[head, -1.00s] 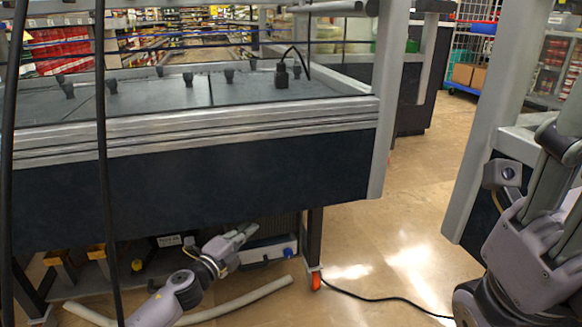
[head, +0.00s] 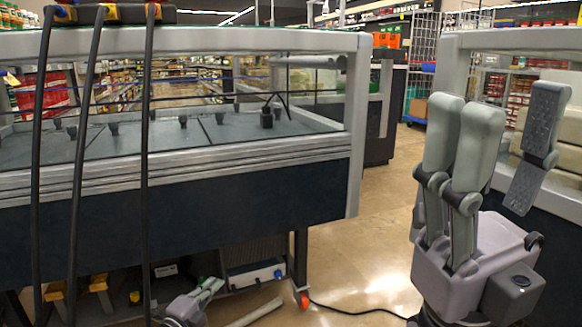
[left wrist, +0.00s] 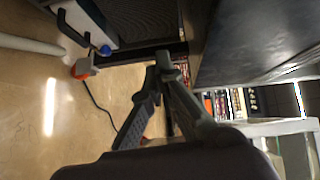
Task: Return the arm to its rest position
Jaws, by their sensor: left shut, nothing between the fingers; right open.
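My left gripper (head: 209,287) is low at the front of the dark display counter, near the bottom edge of the head view. It is shut and empty. In the left wrist view its fingertips (left wrist: 162,60) meet over the floor. The white pump unit (head: 254,275) with a blue knob sits under the counter, just right of the left gripper and apart from it. It also shows at the top left of the left wrist view (left wrist: 98,22). My right gripper (head: 508,118) is raised at the right with its fingers up, open and empty.
The counter (head: 200,210) spans the left and middle. Black hoses (head: 85,150) hang in front at left. A pale hose (head: 255,312) and black cable (head: 350,309) lie on the floor. The aisle (head: 385,215) is clear.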

